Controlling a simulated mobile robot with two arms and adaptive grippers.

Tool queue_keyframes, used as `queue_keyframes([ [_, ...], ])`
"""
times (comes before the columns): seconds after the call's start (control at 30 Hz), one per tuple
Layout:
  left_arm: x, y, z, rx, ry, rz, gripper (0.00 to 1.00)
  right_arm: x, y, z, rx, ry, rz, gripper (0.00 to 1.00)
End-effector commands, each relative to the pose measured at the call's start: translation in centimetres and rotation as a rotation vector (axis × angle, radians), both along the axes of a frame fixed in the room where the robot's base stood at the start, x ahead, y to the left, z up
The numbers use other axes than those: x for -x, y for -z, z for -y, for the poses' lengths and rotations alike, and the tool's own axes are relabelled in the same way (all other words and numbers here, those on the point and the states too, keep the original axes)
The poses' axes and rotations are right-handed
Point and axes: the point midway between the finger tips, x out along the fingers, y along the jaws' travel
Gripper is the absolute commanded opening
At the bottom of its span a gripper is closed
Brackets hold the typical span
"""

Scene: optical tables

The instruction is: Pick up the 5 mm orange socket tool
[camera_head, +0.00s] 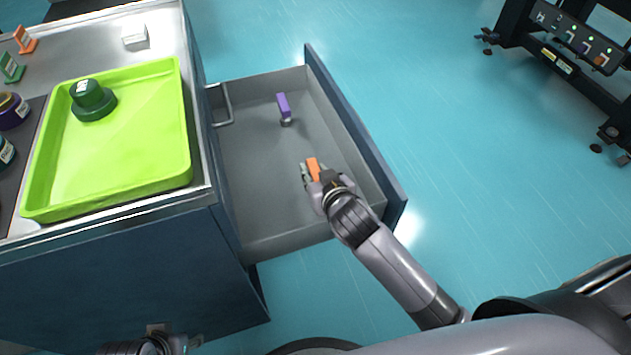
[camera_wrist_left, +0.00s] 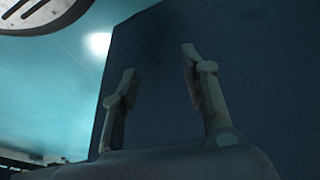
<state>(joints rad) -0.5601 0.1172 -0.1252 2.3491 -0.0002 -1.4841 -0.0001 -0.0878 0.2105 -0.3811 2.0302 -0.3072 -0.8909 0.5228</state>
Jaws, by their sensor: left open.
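The orange socket tool (camera_head: 313,166) is in the open drawer, in its near right part. My right gripper (camera_head: 311,172) reaches into the drawer from the lower right, with its fingers at the orange tool. The gripper hides the tool's lower part, and I cannot tell whether the fingers are closed on it. My left gripper (camera_head: 180,343) is low at the bottom left, in front of the cabinet. In the left wrist view its two fingers (camera_wrist_left: 160,75) stand apart with nothing between them, facing a dark blue panel.
On the cabinet top are a green tray (camera_head: 120,160) holding a dark green capped container (camera_head: 92,100), and a white box (camera_head: 135,36). A black wheeled frame (camera_head: 570,60) stands at the upper right. Open floor lies between.

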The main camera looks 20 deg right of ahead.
Motion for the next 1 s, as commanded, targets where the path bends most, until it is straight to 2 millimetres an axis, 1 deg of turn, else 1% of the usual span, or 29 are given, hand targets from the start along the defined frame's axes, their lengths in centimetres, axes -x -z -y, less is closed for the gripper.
queue_keyframes([
  [0.03, 0.0, 0.0, 0.0, 0.000, 0.000, 0.000, 0.41, 0.0, 0.0, 0.0, 0.000, 0.000, 0.000, 0.20],
  [0.33, 0.0, 0.0, 0.0, 0.000, 0.000, 0.001, 0.41, 0.0, 0.0, 0.0, 0.000, 0.000, 0.000, 0.00],
  [0.7, 0.0, 0.0, 0.0, 0.000, 0.000, 0.001, 0.41, 0.0, 0.0, 0.0, 0.000, 0.000, 0.001, 0.00],
  [0.87, -0.1, -0.1, 0.0, 0.001, 0.000, 0.003, 0.41, 0.0, -0.4, 0.0, -0.001, 0.000, 0.002, 0.00],
  [0.97, -0.2, 0.4, 0.0, 0.001, 0.000, 0.000, 0.41, 0.0, -0.9, 0.0, -0.002, 0.000, 0.002, 0.00],
  [1.0, -0.3, 1.1, 0.1, 0.000, 0.002, -0.006, 0.41, 0.0, -1.3, 0.0, -0.002, 0.001, 0.002, 0.00],
])
